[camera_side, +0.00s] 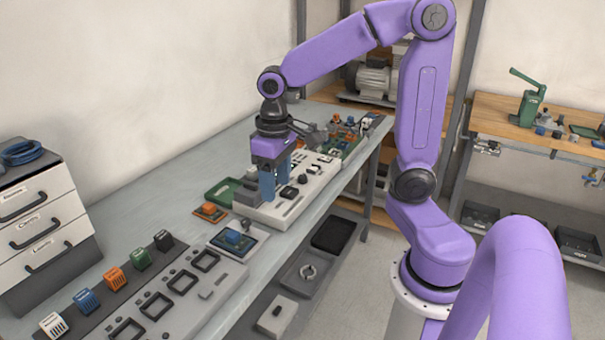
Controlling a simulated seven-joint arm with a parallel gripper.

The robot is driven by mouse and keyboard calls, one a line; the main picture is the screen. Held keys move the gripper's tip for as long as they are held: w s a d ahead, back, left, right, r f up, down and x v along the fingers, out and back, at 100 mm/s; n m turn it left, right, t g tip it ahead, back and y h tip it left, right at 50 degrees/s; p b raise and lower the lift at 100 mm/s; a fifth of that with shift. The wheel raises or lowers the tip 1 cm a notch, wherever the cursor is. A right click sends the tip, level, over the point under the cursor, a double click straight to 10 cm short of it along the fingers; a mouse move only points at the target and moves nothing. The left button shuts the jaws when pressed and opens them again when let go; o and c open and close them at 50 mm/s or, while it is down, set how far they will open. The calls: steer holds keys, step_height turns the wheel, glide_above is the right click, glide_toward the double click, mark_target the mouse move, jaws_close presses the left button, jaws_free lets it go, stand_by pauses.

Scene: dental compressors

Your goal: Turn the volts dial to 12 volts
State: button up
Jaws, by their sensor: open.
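My gripper (275,180) points down over a light grey control panel (293,207) on the bench, with its two blue fingers apart. The fingers are just above or at the panel's left part; whether they touch anything there is too small to tell. Several dark knobs and switches (302,179) show on the panel to the right of the fingers. I cannot tell which of them is the volts dial, and no markings or volt numbers can be read. Part of the panel behind the fingers is hidden.
Coloured blocks and a grey frame panel (190,290) fill the near bench. Drawers (38,225) stand far left.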

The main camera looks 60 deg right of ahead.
steer(key=w+d+m, duration=0.6)
steer(key=w+d, duration=0.1)
steer(key=d, duration=0.1)
steer(key=m, duration=1)
glide_above(303, 176)
step_height(303, 176, down, 17)
steer(key=shift+a+f, duration=0.1)
steer(key=shift+a, duration=0.05)
steer(key=shift+c, duration=0.2)
steer(key=c, duration=1)
